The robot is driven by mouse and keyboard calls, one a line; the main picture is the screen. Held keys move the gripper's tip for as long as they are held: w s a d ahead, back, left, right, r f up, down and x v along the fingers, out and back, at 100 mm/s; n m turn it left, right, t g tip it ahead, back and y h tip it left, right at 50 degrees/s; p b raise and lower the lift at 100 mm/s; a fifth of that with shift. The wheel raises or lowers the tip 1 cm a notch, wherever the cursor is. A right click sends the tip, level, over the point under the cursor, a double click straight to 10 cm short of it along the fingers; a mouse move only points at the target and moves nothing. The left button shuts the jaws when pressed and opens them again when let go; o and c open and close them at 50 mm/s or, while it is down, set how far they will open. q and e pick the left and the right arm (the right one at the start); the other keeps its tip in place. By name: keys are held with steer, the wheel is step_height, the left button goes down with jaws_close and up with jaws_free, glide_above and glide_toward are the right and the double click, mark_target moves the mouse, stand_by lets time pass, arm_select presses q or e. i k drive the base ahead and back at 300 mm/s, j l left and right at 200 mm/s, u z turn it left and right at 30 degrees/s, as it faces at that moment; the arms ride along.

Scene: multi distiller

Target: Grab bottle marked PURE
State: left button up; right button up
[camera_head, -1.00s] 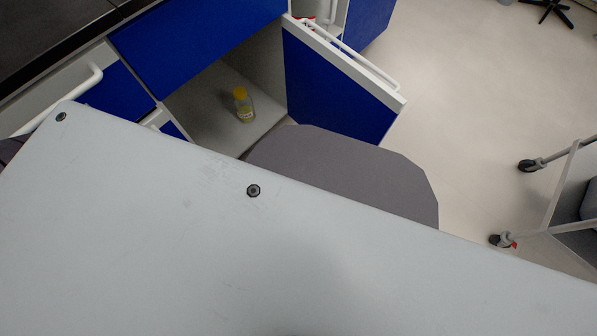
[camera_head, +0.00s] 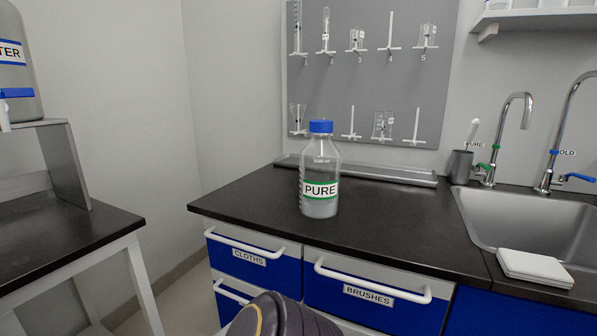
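The bottle marked PURE (camera_head: 320,170) stands upright on the black counter (camera_head: 245,205), near its front left part. It is clear, with a blue cap and a green-edged white label, and its lower part looks grey. Nothing touches it. A dark rounded part at the bottom edge looks like part of my arm. Neither gripper's fingers show in the head view.
A grey tray (camera_head: 370,172) lies behind the bottle, below a glassware pegboard (camera_head: 365,85). A separate table (camera_head: 60,235) stands left.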

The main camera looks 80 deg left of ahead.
mark_target(320, 159)
steer(key=u, duration=0.5)
steer(key=j+u, duration=0.1)
steer(key=u, duration=0.85)
steer(key=j+u, duration=0.1)
steer(key=u, duration=0.85)
